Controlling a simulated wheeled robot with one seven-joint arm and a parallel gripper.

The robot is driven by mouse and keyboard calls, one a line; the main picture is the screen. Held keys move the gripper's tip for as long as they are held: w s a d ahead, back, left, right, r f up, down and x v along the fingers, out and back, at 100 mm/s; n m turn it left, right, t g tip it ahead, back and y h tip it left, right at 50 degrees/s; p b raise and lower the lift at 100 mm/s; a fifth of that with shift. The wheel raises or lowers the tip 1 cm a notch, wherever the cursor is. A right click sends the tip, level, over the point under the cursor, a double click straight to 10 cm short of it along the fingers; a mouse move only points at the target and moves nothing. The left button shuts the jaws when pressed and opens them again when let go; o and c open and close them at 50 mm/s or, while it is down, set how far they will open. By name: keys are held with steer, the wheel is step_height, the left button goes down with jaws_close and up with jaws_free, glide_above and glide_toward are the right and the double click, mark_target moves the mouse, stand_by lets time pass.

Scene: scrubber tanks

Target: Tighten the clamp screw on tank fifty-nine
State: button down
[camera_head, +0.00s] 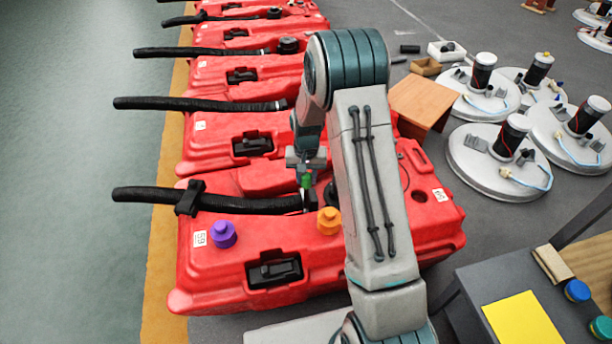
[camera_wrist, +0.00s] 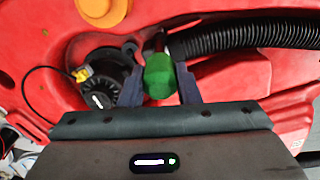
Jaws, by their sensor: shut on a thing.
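Tank fifty-nine is the nearest red tank (camera_head: 205,275), with a white label (camera_head: 199,239) reading 59. A ribbed black hose (camera_head: 240,203) lies across its top and ends below my gripper (camera_head: 306,172). The hose end is at the upper right in the wrist view (camera_wrist: 250,37). My gripper (camera_wrist: 159,72) is shut on a green knob-like piece (camera_wrist: 160,77), which also shows in the head view (camera_head: 305,181). The piece sits right beside the hose end. The clamp and its screw are not clear to see; I cannot tell whether the green piece belongs to them or to a tool.
A purple cap (camera_head: 222,234) and an orange cap (camera_head: 329,221) stand on the tank. A black round fitting (camera_wrist: 108,78) with a yellow connector is left of the fingers in the wrist view. More red tanks stand behind. Round scrubber heads (camera_head: 497,150) and a table (camera_head: 470,285) are at right.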

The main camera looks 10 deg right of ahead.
steer(key=n, duration=0.4)
steer(key=shift+r+p, duration=0.1)
steer(key=shift+p, duration=0.3)
steer(key=n+p, duration=0.1)
steer(key=n, duration=0.4)
steer(key=n+p, duration=0.2)
steer(key=n, duration=0.2)
steer(key=shift+r+n, duration=0.1)
steer(key=shift+n, duration=0.3)
steer(key=n+p, duration=0.2)
steer(key=n, duration=0.2)
steer(key=shift+p, duration=0.3)
steer(key=n+p, duration=0.1)
steer(key=n, duration=0.1)
steer(key=shift+n, duration=0.4)
steer(key=c, duration=1.8)
jaws_free()
steer(key=shift+c, duration=0.2)
jaws_close()
steer(key=shift+f, duration=0.25)
